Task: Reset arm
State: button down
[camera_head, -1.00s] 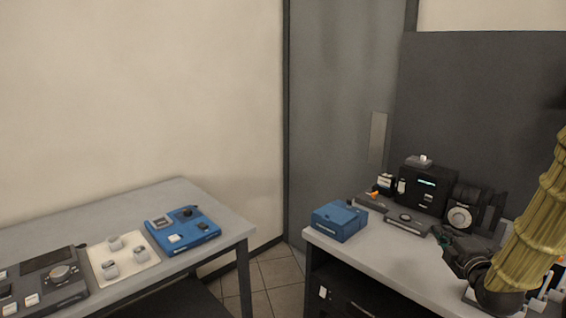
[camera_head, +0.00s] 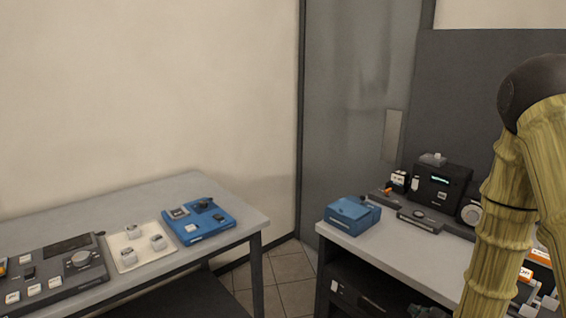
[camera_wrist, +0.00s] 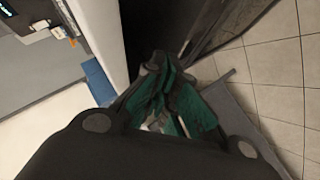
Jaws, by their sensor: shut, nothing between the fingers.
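My gripper (camera_wrist: 168,95), with dark links and green finger parts, is shut and empty in the wrist view. It hangs beside the right-hand table (camera_wrist: 95,25), apart from it, with dark space and floor behind it. In the head view my yellow-sleeved arm rises on the right, bent at a dark joint. A small dark part at the bottom edge there seems to be my gripper, mostly cut off.
The right table (camera_head: 390,245) holds a blue box (camera_head: 352,214) and black devices (camera_head: 440,187). The left table (camera_head: 250,218) holds a blue device (camera_head: 199,221), a white tray (camera_head: 128,262) with knobs and a dark control panel (camera_head: 60,272). Tiled floor (camera_head: 290,268) shows between them.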

jog(key=s+a+f+m+g, duration=0.3)
jog(key=s+a+f, duration=0.1)
jog(key=s+f, duration=0.4)
jog(key=s+a+f+m+g, duration=0.2)
jog(key=s+a+f+g, duration=0.15)
jog(key=s+f, duration=0.45)
jog(key=s+a+f+m+g+b, duration=0.1)
jog(key=s+a+f+m+g, duration=0.1)
jog(key=s+f, duration=0.4)
jog(key=s+a+f+m+g, duration=0.3)
jog(key=s+f, duration=0.3)
jog(key=s, duration=0.7)
jog(key=shift+s+a+m+y+b, duration=0.35)
jog(key=shift+a+m, duration=0.25)
jog(key=shift+a, duration=0.15)
